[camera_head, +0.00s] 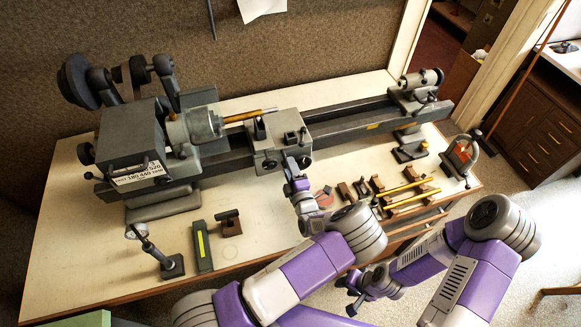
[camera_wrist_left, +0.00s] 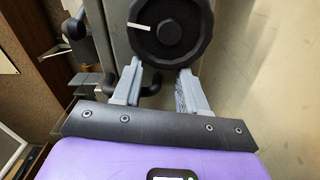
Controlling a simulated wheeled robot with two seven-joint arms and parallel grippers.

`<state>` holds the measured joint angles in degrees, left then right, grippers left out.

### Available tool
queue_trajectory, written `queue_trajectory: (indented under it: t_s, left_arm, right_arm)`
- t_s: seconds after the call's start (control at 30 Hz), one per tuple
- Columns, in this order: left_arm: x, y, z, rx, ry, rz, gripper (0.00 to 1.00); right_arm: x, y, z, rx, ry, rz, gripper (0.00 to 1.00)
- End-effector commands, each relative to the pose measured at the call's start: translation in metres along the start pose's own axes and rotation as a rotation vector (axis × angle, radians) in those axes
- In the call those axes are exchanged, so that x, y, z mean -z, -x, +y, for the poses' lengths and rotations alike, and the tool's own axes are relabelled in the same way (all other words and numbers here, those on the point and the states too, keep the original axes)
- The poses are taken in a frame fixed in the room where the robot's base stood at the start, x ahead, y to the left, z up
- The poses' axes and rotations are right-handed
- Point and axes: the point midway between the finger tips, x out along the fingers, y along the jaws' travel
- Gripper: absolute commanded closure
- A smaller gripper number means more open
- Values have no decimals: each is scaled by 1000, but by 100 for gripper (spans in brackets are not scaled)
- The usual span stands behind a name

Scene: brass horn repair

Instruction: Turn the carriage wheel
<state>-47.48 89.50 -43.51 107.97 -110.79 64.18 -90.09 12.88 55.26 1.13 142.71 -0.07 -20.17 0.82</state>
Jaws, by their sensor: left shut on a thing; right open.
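The carriage wheel (camera_wrist_left: 170,30) is a dark, knobbed round wheel with a white mark pointing left in the left wrist view. My left gripper (camera_wrist_left: 160,70) has its two grey fingers on either side of the wheel's lower rim, shut on it. In the head view my left gripper (camera_head: 291,168) is at the front of the grey lathe carriage (camera_head: 268,150), and it partly hides the wheel there. My right gripper (camera_head: 348,292) is open and empty, low in front of the bench, apart from the lathe.
The lathe headstock (camera_head: 130,140) is at the left and the tailstock (camera_head: 415,90) at the right of the bed. Brass rods (camera_head: 405,190) and small blocks lie right of my left gripper. A dial stand (camera_head: 160,255) stands front left. Bare bench top (camera_head: 90,240) shows at left.

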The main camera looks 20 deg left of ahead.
Motion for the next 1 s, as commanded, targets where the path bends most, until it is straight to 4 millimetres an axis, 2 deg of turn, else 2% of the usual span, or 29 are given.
queue_trajectory:
  t_s: [0.23, 0.5, 1.0]
  left_arm:
    - [-8, 4, -6, 19, -166, -25, 100]
    - [-10, 5, -7, 18, -260, -30, 100]
    - [-10, 5, -8, 17, -282, -30, 100]
  right_arm:
    - [0, 9, -3, 0, 0, 0, 60]
    - [-1, 12, -5, 0, 0, 0, 60]
    - [-1, 13, -5, 0, 0, 0, 60]
